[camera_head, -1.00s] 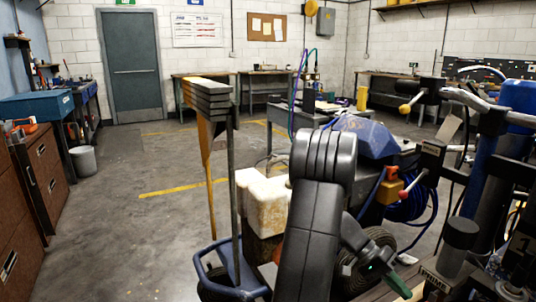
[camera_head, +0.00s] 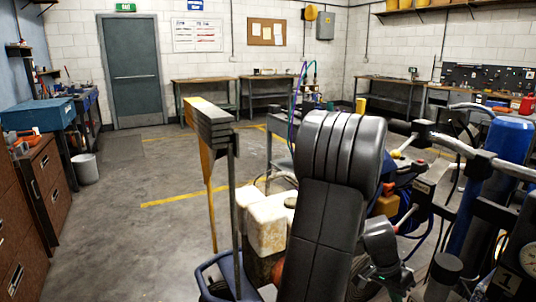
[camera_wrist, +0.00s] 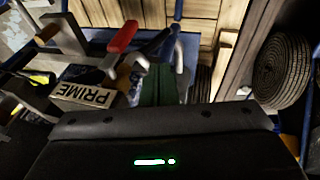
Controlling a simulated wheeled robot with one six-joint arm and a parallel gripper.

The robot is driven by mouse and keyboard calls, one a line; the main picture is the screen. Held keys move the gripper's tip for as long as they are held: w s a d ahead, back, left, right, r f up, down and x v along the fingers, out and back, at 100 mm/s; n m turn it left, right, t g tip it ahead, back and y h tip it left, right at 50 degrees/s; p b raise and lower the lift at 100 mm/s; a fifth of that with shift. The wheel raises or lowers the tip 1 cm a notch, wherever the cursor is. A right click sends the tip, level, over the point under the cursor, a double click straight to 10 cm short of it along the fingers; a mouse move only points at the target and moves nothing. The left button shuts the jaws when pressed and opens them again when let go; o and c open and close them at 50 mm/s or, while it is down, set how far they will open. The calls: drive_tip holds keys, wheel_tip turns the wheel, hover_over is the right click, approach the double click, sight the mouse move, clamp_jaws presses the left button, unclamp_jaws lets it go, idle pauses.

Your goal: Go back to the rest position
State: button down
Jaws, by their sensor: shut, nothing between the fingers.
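My arm rises in the middle of the head view, and its dark wrist end hangs to the right of the upper link. My gripper (camera_wrist: 158,85) shows in the wrist view as two dark green fingers side by side, shut and empty. They stand over the line striper's parts, beside a red-handled lever (camera_wrist: 122,38) and a PRIME label (camera_wrist: 86,95). I cannot tell whether the fingertips touch anything. In the head view, the striper shows a dirty white container (camera_head: 266,222) and a blue cylinder (camera_head: 509,138); my arm hides its middle.
A grey and yellow board (camera_head: 210,120) on a post stands left of my arm. Brown drawers (camera_head: 45,180), a blue-topped bench (camera_head: 38,113) and a white bin (camera_head: 86,168) line the left. Floor (camera_head: 130,235) between is clear. Workbenches (camera_head: 205,82) stand along the back wall.

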wheel_tip(320, 180, up, 6)
drive_tip(key=s+t+y+p, duration=0.1)
drive_tip(key=t+p, duration=0.1)
drive_tip(key=p, duration=0.4)
drive_tip(key=shift+s+a+m+t, duration=0.2)
drive_tip(key=shift+a+m+t, duration=0.1)
drive_tip(key=shift+t, duration=0.1)
drive_tip(key=shift+f, duration=0.1)
drive_tip(key=shift+a+y, duration=0.1)
drive_tip(key=shift+y, duration=0.2)
